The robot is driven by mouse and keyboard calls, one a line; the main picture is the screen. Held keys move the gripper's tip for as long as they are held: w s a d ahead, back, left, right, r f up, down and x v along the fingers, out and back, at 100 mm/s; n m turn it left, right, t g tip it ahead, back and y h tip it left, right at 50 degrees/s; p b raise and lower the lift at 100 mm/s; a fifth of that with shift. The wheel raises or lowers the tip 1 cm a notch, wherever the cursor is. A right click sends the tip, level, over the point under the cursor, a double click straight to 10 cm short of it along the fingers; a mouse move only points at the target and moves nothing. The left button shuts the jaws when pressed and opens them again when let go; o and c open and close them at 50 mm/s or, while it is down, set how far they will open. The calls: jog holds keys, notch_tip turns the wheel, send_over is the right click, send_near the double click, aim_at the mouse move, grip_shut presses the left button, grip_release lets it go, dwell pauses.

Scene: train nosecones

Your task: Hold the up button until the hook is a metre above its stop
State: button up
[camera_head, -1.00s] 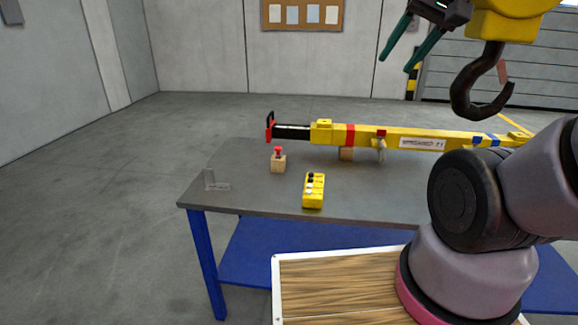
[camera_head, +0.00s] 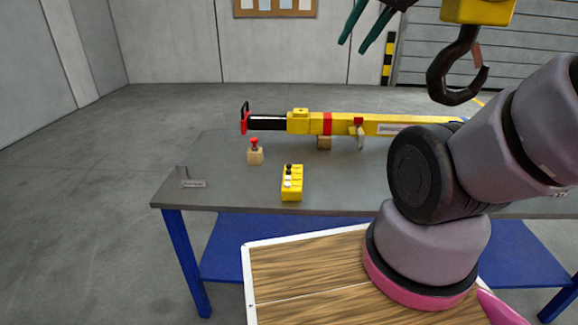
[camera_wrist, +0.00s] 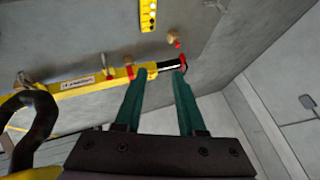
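The yellow pendant (camera_head: 292,193) lies on the grey table near its front edge, with black and white buttons on top; it also shows in the wrist view (camera_wrist: 148,24). I cannot tell which button is up. The dark hook (camera_head: 437,85) hangs below its yellow block (camera_head: 478,11), high at the upper right in the head view; it shows at the left in the wrist view (camera_wrist: 41,125). My gripper (camera_head: 353,46) is raised above and beyond the pendant, touching nothing. Its two green fingers are apart and empty in the wrist view (camera_wrist: 159,74). The hook's stop is not identifiable.
A long yellow beam (camera_head: 300,122) lies along the table's (camera_head: 225,185) back. A red button on a wooden block (camera_head: 255,156) stands left of the pendant. A small clear bracket (camera_head: 190,182) is at the left corner. Table around the pendant is mostly clear.

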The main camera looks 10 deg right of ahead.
grip_shut()
dwell(1.5)
